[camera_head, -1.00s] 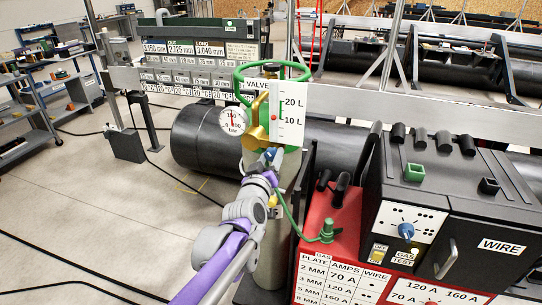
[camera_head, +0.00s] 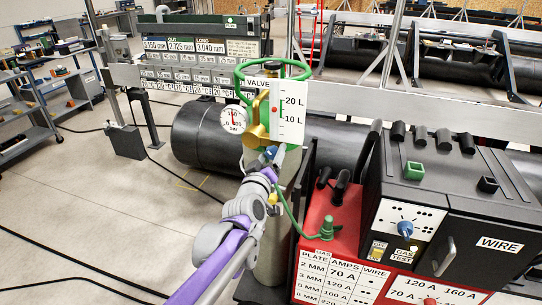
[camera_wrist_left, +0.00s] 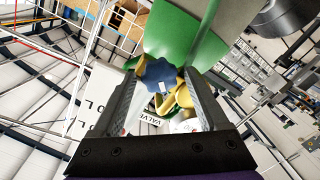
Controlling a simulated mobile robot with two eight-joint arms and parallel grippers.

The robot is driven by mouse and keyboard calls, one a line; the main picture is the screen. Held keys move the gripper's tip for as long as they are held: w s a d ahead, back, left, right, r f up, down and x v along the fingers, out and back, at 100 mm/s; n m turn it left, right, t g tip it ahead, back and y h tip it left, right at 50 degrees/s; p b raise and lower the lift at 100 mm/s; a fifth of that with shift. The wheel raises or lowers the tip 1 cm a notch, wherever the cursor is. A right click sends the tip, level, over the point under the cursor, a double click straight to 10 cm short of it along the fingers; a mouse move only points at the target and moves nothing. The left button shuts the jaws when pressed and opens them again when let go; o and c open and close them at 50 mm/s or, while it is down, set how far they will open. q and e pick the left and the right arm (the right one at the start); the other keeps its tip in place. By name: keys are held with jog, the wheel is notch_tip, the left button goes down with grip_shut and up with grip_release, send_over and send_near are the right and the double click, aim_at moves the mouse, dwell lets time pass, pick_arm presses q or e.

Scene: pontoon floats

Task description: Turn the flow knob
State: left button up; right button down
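The flow knob is a small blue lobed knob (camera_head: 270,153) below the brass regulator (camera_head: 257,128) in the head view. In the left wrist view the flow knob (camera_wrist_left: 160,75) sits between my two grey fingertips, with brass parts behind it. In the head view my left gripper (camera_head: 274,158) partly hides the knob. The white flow scale (camera_head: 288,114) reads 10 L and 20 L; its red ball sits between the two marks, beside a green band. My right gripper is not in view.
A green guard ring (camera_head: 272,70) surrounds the regulator top. A pressure gauge (camera_head: 233,118) sits at its left. A green hose (camera_head: 287,213) runs to the red panel (camera_head: 318,214). The welding machine (camera_head: 440,170) stands close on the right. Open floor lies left.

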pick_arm(q)
jog(key=shift+s, duration=0.1)
jog(key=b+v, duration=0.1)
jog(key=v, duration=0.9)
jog(key=shift+s, duration=0.3)
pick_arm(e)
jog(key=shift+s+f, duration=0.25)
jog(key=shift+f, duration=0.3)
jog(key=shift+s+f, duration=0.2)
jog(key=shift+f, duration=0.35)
pick_arm(q)
jog(key=shift+a, duration=0.1)
jog(key=s+a+f+m+g+y, duration=0.2)
jog(key=s+a+f+g, duration=0.3)
jog(key=s+f, duration=0.7)
jog(key=s+a+f+m+g+y, duration=0.2)
jog(key=s+a+f+g, duration=0.4)
jog(key=s+a+f, duration=0.4)
jog(key=s+f, duration=0.2)
jog(key=s, duration=0.2)
jog(key=shift+f+m, duration=0.2)
jog(key=shift+m, duration=0.1)
